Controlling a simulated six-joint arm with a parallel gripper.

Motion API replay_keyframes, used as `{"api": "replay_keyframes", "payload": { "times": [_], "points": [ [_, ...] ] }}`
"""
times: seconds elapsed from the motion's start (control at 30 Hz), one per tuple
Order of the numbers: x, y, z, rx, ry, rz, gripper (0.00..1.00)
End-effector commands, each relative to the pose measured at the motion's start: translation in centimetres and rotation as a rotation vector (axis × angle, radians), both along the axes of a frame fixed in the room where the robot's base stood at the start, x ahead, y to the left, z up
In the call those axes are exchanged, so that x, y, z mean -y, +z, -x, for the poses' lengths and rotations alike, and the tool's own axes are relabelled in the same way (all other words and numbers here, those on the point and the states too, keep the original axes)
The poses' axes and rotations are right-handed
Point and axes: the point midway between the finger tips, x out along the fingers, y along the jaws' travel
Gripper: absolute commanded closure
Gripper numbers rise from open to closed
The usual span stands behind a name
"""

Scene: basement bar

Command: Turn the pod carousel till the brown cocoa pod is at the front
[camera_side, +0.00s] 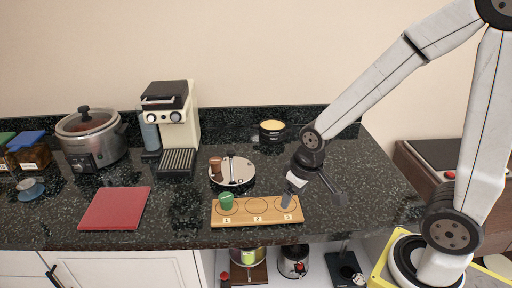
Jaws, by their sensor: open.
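The pod carousel (232,178) is a round, light metallic disc on the dark counter in the side view. A brown pod (215,163) stands at its left edge, and a small dark part (231,155) shows at its back. My gripper (297,182) is right of the carousel, above the right end of the wooden board, pointing down and apart from the disc. It is open, and I see nothing held in it. The fingertips are small and hard to make out. Any other pods on the disc are too small to tell.
The wooden board (240,218), marked 1, 2, 3, lies in front with a green pod (226,201) on 1 and a grey piece (287,201) near 3. A red mat (115,208) lies left.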

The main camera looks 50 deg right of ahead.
Motion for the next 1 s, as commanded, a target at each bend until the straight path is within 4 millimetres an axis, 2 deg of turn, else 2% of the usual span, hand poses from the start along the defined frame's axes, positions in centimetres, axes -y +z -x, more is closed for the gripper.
{"api": "replay_keyframes", "payload": {
  "times": [0.6,1.0],
  "points": [
    [2.1,3.0,-13.9,-0.087,-0.129,-0.017,0.22],
    [4.3,4.3,-21.7,-0.149,-0.221,-0.027,0.22]
  ]
}}
